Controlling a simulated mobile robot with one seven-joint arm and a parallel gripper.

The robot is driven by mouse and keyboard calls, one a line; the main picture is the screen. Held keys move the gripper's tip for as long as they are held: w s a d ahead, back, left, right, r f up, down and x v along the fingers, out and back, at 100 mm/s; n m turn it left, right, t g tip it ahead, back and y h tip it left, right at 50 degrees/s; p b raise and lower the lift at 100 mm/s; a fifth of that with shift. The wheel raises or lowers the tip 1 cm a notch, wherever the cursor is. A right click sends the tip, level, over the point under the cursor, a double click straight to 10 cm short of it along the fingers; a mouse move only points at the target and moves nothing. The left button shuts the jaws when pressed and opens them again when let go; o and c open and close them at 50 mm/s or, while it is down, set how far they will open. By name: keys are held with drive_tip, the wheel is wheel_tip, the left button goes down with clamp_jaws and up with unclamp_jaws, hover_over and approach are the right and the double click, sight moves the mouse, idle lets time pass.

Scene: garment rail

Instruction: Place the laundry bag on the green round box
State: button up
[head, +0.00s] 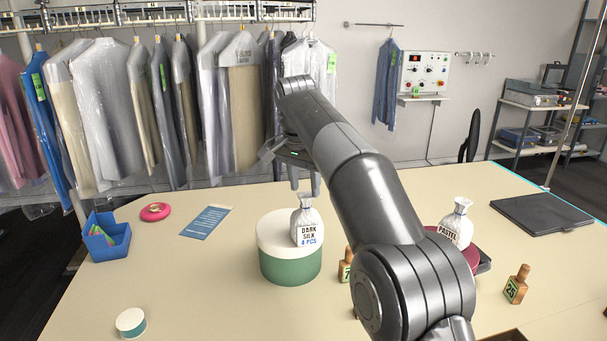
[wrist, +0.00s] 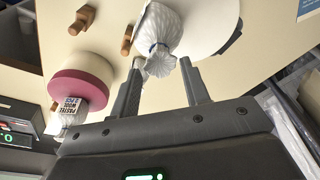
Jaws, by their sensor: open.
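The green round box (head: 290,267) with a white lid stands mid-table in the head view; its lid (wrist: 213,22) shows in the wrist view. A white tied laundry bag (head: 306,218) labelled "DARK SILK 4 PCS" sits upright on that lid; it also shows in the wrist view (wrist: 158,28). A second white bag (head: 457,225), labelled "PASTEL", sits on a dark red round box (head: 473,254) at the right. My gripper (head: 304,190) is open, fingers down, just above the dark silk bag. In the wrist view the bag's gathered top lies between the fingertips (wrist: 161,62). My arm partly hides the red box.
A blue bin (head: 106,243), a pink round item (head: 155,212) and a blue card (head: 204,222) lie left. A small round tin (head: 130,322) is at front left. Numbered wooden pieces (head: 516,286) stand at front right. A dark flat case (head: 553,214) lies far right. Bagged garments hang behind.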

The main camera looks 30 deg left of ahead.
drive_tip(key=shift+s+r, duration=0.15)
drive_tip(key=shift+r, duration=0.7)
drive_tip(key=shift+s+r, duration=0.1)
drive_tip(key=shift+r, duration=0.75)
drive_tip(key=shift+d+r, duration=0.1)
drive_tip(key=shift+d, duration=0.05)
drive_tip(key=d+r+t, duration=0.1)
drive_tip(key=d+r, duration=0.1)
drive_tip(key=d, duration=1.3)
drive_tip(key=d+r+t, duration=0.1)
drive_tip(key=d+r, duration=0.2)
drive_tip(key=d, duration=1.2)
drive_tip(key=s+d+f, duration=0.3)
drive_tip(key=s+d, duration=0.2)
drive_tip(key=d, duration=0.2)
drive_tip(key=s+d+f, duration=0.4)
drive_tip(key=s+d, duration=0.1)
drive_tip(key=d, duration=0.3)
drive_tip(key=s+d+f+t, duration=0.1)
drive_tip(key=s+d+f, duration=0.6)
drive_tip(key=s+f, duration=0.4)
drive_tip(key=shift+s+d+f+t, duration=0.15)
drive_tip(key=shift+s+f+t, duration=0.1)
drive_tip(key=shift+t, duration=0.15)
